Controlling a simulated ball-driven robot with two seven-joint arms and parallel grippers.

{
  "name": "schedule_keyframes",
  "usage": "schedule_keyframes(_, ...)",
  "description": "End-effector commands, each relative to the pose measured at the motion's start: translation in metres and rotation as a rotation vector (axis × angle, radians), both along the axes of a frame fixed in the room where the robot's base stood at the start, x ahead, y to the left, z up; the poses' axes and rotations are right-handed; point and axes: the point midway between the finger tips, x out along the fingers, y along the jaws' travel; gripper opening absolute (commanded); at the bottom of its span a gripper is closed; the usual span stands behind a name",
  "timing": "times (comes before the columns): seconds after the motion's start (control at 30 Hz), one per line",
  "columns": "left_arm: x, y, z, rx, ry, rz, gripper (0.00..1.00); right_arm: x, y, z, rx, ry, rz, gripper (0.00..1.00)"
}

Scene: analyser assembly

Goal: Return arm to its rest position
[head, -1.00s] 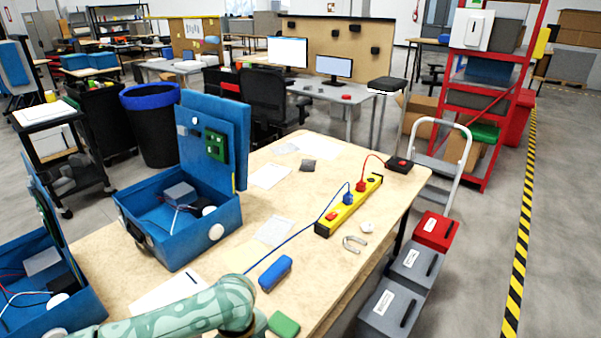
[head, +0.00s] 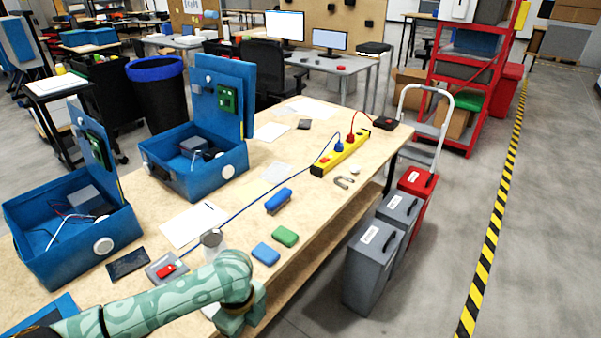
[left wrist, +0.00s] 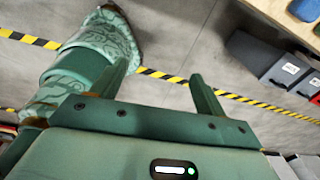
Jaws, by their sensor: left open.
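My left arm (head: 160,300) reaches in from the lower left of the head view, over the near part of the workbench, and bends down at its end. Its fingers cannot be made out there. In the left wrist view my left gripper (left wrist: 163,78) is open, with nothing between its fingers. Floor and striped tape show behind the fingers. A green patterned part of my own body shows at the upper left of that view. My right gripper is in neither current view.
The workbench (head: 330,215) carries two open blue cases (head: 205,172) (head: 75,245), a yellow power strip (head: 340,155), and blue and green blocks (head: 285,236) close to my arm. Grey boxes (head: 375,262) and a red one (head: 416,182) stand right of it. Floor beyond is clear.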

Motion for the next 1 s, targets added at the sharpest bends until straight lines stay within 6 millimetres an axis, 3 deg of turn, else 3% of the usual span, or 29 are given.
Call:
schedule_keyframes(0.13,0.005,-0.003,-0.027,-0.058,-0.006,0.167,0.74,-0.003,0.001,-0.004,0.001,0.004,0.0,0.0)
schedule_keyframes(0.27,0.007,-0.002,-0.058,-0.112,-0.012,0.346,0.74,0.009,0.001,-0.006,0.001,-0.012,-0.001,0.0)
schedule_keyframes(0.43,0.001,0.011,-0.116,-0.178,-0.021,0.648,0.74,0.012,0.001,-0.011,0.002,-0.014,-0.001,0.0)
schedule_keyframes(0.57,-0.019,0.03,-0.171,-0.207,-0.027,0.898,0.74,0.0,0.001,-0.016,0.0,0.002,-0.001,0.0)
schedule_keyframes(0.67,-0.052,0.053,-0.22,-0.21,-0.032,1.099,0.74,-0.005,0.0,-0.02,0.0,0.01,-0.001,0.0)
schedule_keyframes(0.77,-0.11,0.08,-0.275,-0.191,-0.037,1.31,0.74,-0.005,0.0,-0.024,0.0,0.012,-0.001,0.0)
schedule_keyframes(0.9,-0.215,0.113,-0.334,-0.142,-0.037,1.55,0.74,-0.005,0.0,-0.03,0.0,0.012,-0.001,0.0)
schedule_keyframes(1.0,-0.285,0.127,-0.356,-0.108,-0.029,1.663,0.74,-0.005,0.0,-0.032,0.0,0.013,-0.001,0.0)
